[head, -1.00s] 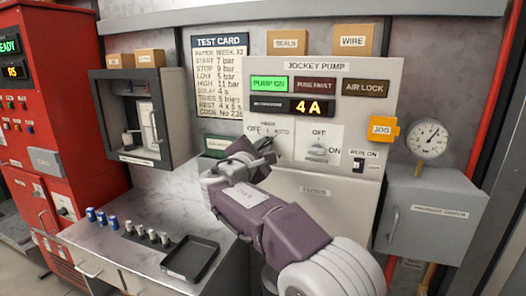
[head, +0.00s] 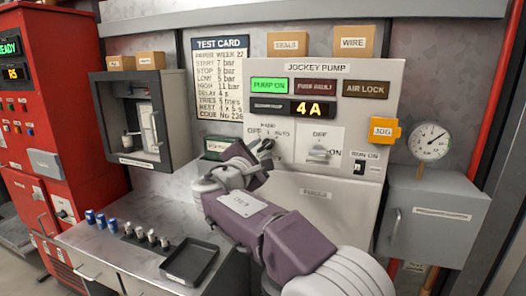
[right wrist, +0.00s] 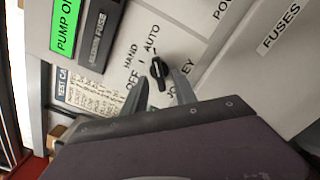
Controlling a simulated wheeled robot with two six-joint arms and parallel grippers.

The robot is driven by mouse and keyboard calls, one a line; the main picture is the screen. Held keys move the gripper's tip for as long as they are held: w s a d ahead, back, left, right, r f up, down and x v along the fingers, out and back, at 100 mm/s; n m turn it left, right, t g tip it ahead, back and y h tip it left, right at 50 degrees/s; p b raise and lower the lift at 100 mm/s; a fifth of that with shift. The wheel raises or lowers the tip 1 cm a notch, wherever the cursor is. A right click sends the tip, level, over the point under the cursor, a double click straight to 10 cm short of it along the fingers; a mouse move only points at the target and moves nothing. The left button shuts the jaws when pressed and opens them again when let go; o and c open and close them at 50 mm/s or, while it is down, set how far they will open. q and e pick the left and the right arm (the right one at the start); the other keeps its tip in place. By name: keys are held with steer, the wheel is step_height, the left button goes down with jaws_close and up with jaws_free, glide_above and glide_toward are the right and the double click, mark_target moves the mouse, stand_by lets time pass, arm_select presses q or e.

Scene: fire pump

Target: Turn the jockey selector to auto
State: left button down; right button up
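The jockey selector (right wrist: 159,73) is a black knob on the pale jockey pump panel (head: 390,115). In the right wrist view, OFF, HAND and AUTO are printed around it. Its long axis lines up toward AUTO, with a light mark at that end. My right gripper (right wrist: 162,92) is open, with one finger on each side of the knob's lower end. I cannot tell whether either finger touches it. In the head view, the right gripper (head: 261,153) is in front of the selector and partly hides it. My left gripper is not in view.
A second selector (head: 319,152) marked OFF and ON is to the right, with a small run switch (head: 359,166) beyond it. A yellow JOG box (head: 385,131) sticks out at the panel's edge. An open grey cabinet (head: 108,115) is on the left. A black tray (head: 205,258) lies on the counter.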

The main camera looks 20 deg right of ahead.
steer(key=v, duration=0.7)
steer(key=shift+b, duration=0.35)
